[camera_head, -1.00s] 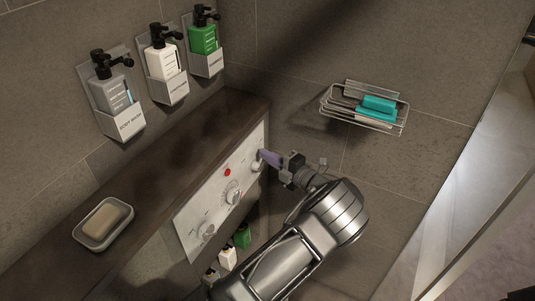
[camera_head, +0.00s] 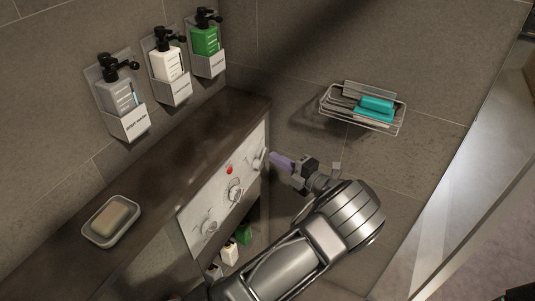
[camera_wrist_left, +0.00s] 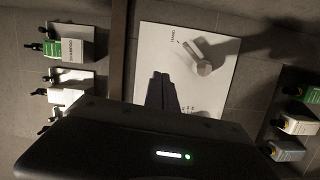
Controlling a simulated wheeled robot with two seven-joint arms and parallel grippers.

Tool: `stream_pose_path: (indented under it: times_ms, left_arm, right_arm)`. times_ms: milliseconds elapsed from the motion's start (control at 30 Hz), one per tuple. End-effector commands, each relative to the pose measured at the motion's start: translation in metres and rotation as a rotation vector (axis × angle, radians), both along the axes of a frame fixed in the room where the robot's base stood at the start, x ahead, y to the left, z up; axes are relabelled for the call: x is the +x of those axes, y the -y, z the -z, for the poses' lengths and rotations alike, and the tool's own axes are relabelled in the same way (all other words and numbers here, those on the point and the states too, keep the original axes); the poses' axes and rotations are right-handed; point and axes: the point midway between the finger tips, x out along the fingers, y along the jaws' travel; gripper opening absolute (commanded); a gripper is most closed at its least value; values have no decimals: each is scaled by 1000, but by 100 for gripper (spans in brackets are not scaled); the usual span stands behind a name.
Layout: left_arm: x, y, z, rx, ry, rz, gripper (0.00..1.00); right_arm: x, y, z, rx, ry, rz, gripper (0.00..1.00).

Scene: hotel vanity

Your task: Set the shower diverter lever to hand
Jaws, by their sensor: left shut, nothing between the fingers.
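The white control panel (camera_head: 215,190) is on the front of the dark ledge in the head view. Its diverter lever (camera_head: 258,159) is at the panel's far right end. In the left wrist view the lever (camera_wrist_left: 196,55) is a pale bar on a round hub, slanting up-left toward the printed word HAND (camera_wrist_left: 173,33). Other print lower on the panel is partly hidden by my fingers. My left gripper (camera_head: 273,158) is shut and empty, just right of the lever; its fingers (camera_wrist_left: 162,82) appear below-left of the lever in the wrist view. My right gripper is not in view.
A red button (camera_head: 229,170) and two round knobs, one mid-panel (camera_head: 235,190) and one lower (camera_head: 209,227), share the panel. Soap (camera_head: 111,220) sits in a dish on the ledge. Three dispensers hang on the wall. A wire basket (camera_head: 362,108) is right of the panel.

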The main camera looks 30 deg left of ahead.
Motion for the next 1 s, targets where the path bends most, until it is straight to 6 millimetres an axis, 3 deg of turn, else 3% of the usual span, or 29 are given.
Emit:
stream_pose_path:
  times_ms: [133,333,867,1000]
  left_arm:
    - [-4,27,-2,-1,2,1,0]
    - [-7,44,-7,0,0,-1,0]
    - [-8,45,-7,-1,0,-2,0]
    - [-14,39,6,-41,9,-17,0]
  right_arm:
    - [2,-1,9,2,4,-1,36]
    - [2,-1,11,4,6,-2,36]
    - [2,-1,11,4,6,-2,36]
    - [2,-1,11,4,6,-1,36]
